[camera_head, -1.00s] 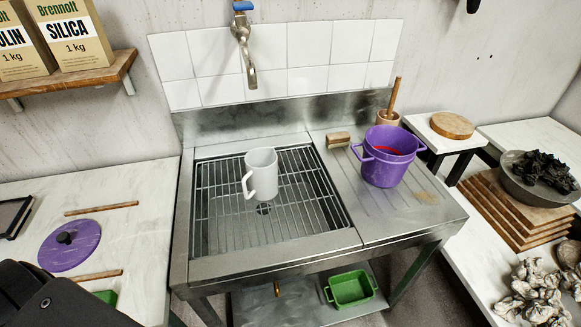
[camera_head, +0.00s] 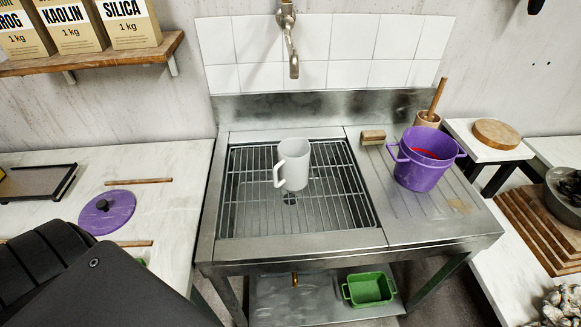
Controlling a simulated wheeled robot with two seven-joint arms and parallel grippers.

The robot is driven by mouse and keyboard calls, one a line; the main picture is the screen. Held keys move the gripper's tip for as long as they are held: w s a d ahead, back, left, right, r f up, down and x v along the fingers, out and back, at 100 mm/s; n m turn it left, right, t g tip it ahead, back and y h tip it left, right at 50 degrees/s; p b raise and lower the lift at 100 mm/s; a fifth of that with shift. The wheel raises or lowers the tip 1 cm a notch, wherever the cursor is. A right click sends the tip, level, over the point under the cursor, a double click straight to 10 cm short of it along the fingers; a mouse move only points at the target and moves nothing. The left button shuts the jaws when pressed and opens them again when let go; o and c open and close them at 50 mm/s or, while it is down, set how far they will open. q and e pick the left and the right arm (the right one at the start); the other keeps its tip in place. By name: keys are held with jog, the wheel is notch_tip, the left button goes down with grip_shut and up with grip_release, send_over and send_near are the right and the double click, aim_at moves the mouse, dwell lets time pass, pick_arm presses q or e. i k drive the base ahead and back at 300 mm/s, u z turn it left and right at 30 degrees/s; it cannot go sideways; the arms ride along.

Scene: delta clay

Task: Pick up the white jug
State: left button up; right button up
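The white jug (camera_head: 295,165) stands upright on the metal grid of the sink, with its handle toward the left. Nothing touches it. A dark part of my own arm fills the lower left corner of the head view. Neither of my grippers shows in this view.
The steel sink (camera_head: 380,238) has a drainboard on the right with a purple bucket (camera_head: 421,172) and a wooden brush (camera_head: 373,137). A tap (camera_head: 292,50) hangs above the back edge. A purple lid (camera_head: 107,212) lies on the left counter. A green tub (camera_head: 369,289) sits below.

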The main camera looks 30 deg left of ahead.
aim_at(294, 154)
jog(key=u, duration=2.4)
jog(key=k, duration=1.45)
jog(key=z, duration=1.75)
jog(key=i, duration=0.5)
jog(key=z, duration=0.15)
